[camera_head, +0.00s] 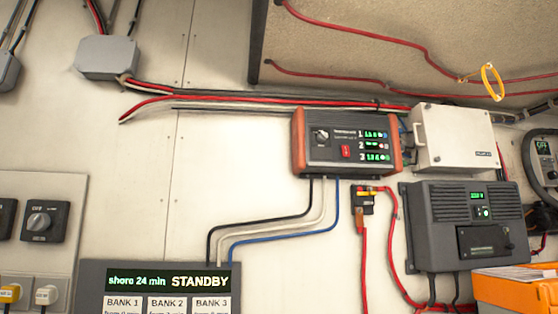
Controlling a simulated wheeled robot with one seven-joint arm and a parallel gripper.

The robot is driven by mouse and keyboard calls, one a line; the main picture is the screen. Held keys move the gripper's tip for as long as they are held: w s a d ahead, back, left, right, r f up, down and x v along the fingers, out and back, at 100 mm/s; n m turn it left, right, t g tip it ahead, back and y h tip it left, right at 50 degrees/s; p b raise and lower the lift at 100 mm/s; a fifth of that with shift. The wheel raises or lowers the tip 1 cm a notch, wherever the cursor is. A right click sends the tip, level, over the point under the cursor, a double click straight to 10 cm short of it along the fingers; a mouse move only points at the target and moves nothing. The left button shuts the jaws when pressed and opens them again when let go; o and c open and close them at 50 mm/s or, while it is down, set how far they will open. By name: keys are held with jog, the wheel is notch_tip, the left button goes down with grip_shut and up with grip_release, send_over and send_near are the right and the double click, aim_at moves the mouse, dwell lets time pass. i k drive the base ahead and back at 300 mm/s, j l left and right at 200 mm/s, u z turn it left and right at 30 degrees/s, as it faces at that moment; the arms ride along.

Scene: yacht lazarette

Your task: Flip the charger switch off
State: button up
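A dark wall unit with orange end caps (320,164), which looks like the charger, hangs at the upper centre right. Its face carries a small red switch (346,151), a rotary knob (321,137) to the left, and three green-lit rows numbered 1, 2 and 3 to the right. The red switch looks like a rocker, but I cannot tell which way it is set. Black, white and blue cables leave its underside. My gripper is not in view.
A grey unit (454,205) with a green display and a white box (454,147) are at the right. A fuse holder (364,196) with red cables hangs below. A STANDBY display panel (155,289), an orange case (518,290) and a rotary switch (40,222) sit lower.

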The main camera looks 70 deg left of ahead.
aim_at(344, 149)
jog(key=u, duration=1.45)
